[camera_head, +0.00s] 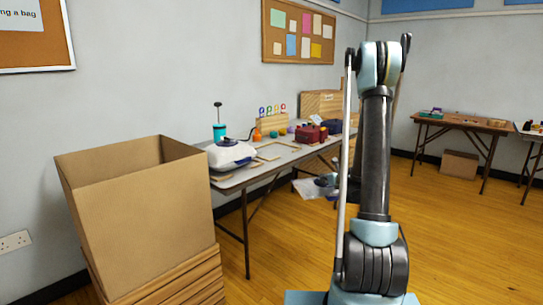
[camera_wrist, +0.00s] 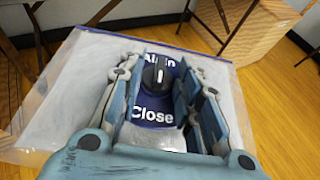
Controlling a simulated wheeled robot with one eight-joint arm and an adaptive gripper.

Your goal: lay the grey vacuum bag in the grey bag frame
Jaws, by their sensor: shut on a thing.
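The grey vacuum bag (camera_wrist: 75,85) fills the middle of the wrist view, a pale flat bag with clear edges and a dark blue panel marked "Close". A black knob (camera_wrist: 157,76) stands on that panel. My gripper (camera_wrist: 160,92) has its fingers on either side of the knob and is shut on the bag there. In the head view my gripper (camera_head: 326,181) is at the right of the long table, partly behind my arm, with the pale bag (camera_head: 306,189) below it, beyond the table edge. Thin frames (camera_head: 268,154) lie on the table; I cannot tell which is grey.
On the long table, a plump white bag with a blue top (camera_head: 230,155) sits near the front end, and dark red boxes (camera_head: 309,134) stand farther back. A large open cardboard box (camera_head: 140,215) is at the left. Wooden floor is open at the right.

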